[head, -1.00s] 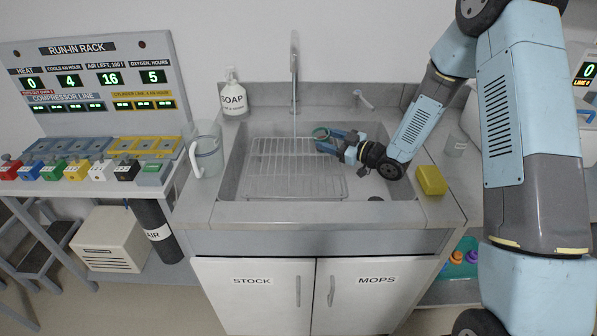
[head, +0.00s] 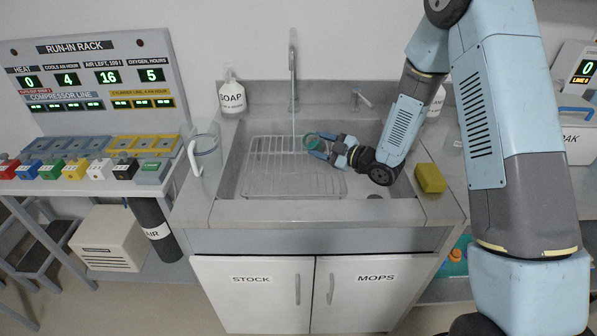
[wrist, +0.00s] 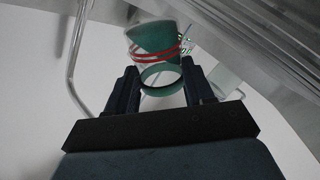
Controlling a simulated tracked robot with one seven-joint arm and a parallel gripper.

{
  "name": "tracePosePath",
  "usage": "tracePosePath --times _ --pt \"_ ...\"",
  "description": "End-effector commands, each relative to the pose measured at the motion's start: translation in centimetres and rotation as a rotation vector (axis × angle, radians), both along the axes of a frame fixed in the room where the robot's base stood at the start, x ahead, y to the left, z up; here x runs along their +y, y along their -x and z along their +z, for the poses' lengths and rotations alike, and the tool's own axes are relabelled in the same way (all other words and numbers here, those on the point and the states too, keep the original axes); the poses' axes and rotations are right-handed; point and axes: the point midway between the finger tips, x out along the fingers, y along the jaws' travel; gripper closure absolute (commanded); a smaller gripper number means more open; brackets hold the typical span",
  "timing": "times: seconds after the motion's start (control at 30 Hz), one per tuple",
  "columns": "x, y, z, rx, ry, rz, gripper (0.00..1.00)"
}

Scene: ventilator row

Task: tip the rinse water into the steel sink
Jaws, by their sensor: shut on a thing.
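My gripper (head: 322,148) is shut on a small clear cup (head: 312,142) with a greenish tint. The wrist view shows the cup (wrist: 157,55) between the fingers, with red bands around it and green inside. I cannot tell how much water it holds or exactly how far it is tilted. The steel sink (head: 232,165) is below, and the cup is over the right part of the wire rack (head: 290,182) in its basin. The tap (head: 293,70) stands at the back, with a thin pale line below it that looks like running water.
A soap bottle (head: 231,97) is at the back left, and a yellow sponge (head: 430,178) lies on the right rim. The right part of the basin floor, with its drain (head: 375,196), is free of the rack.

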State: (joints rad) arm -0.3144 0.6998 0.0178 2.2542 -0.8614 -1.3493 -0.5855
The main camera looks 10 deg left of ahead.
Motion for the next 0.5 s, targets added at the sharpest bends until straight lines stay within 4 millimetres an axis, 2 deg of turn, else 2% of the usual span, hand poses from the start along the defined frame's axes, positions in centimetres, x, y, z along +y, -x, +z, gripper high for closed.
tracePosePath --times 0.5 --pt "0.18 0.27 -0.47 -0.060 0.033 0.000 0.82"
